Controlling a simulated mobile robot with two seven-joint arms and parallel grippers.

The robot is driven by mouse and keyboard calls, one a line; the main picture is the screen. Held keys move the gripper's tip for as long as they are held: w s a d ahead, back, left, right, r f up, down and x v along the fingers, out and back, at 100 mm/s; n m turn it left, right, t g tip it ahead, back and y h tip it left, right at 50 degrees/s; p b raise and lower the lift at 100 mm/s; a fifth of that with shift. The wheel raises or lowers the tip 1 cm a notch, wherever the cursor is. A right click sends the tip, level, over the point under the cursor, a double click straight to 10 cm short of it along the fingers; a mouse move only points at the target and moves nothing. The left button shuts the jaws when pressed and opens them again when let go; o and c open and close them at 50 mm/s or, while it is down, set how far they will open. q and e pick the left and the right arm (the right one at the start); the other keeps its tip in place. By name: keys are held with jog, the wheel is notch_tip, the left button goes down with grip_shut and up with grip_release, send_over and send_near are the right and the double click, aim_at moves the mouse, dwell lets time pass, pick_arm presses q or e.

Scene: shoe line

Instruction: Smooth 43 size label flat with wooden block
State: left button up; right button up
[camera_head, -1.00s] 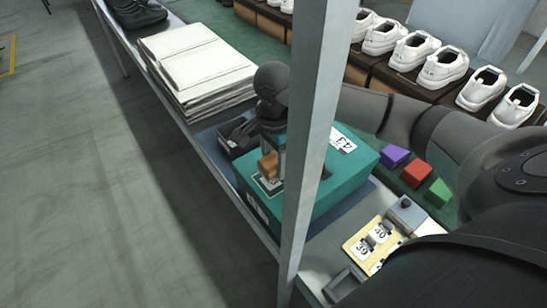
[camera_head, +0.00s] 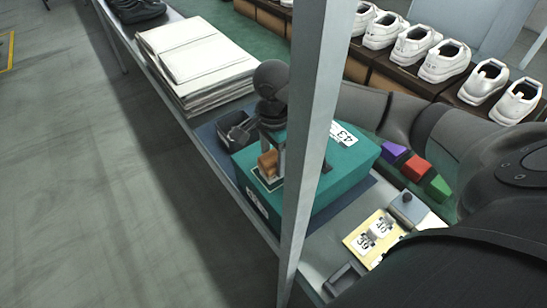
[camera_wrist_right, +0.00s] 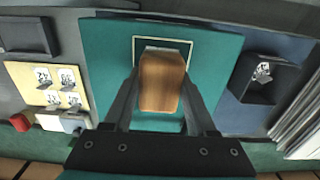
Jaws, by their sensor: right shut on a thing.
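My right gripper (camera_wrist_right: 160,100) is shut on the wooden block (camera_wrist_right: 162,82), a brown block between its two fingers. In the head view the block (camera_head: 268,163) is at the near left end of the teal shoe box (camera_head: 335,178). The block is over a pale outlined rectangle (camera_wrist_right: 187,43) on the box lid. A thin white strip shows at the block's far edge; what lies under the block is hidden. Whether the block touches the lid is unclear. A white label reading 43 (camera_head: 344,136) is on the lid's far right part. My left gripper is not in view.
A yellow label card (camera_head: 358,240) lies right of the box. A black bin (camera_head: 237,128) and stacked white sheets (camera_head: 195,62) are left of it. Purple, red (camera_head: 416,168) and green blocks are behind. A grey post (camera_head: 308,130) crosses in front of the box.

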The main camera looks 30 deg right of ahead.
aim_at(260, 181)
jog(key=shift+f+b, duration=0.65)
jog(key=shift+f, duration=0.15)
jog(key=shift+s+a, duration=0.1)
jog(key=shift+a, duration=1.9)
jog(key=shift+f, duration=0.1)
jog(key=shift+d+f+b, duration=0.1)
jog(key=shift+d+b, duration=0.7)
jog(key=shift+d, duration=1.25)
jog(key=shift+r+p, duration=1.95)
jog(key=shift+r, duration=1.15)
jog(key=shift+r, duration=0.15)
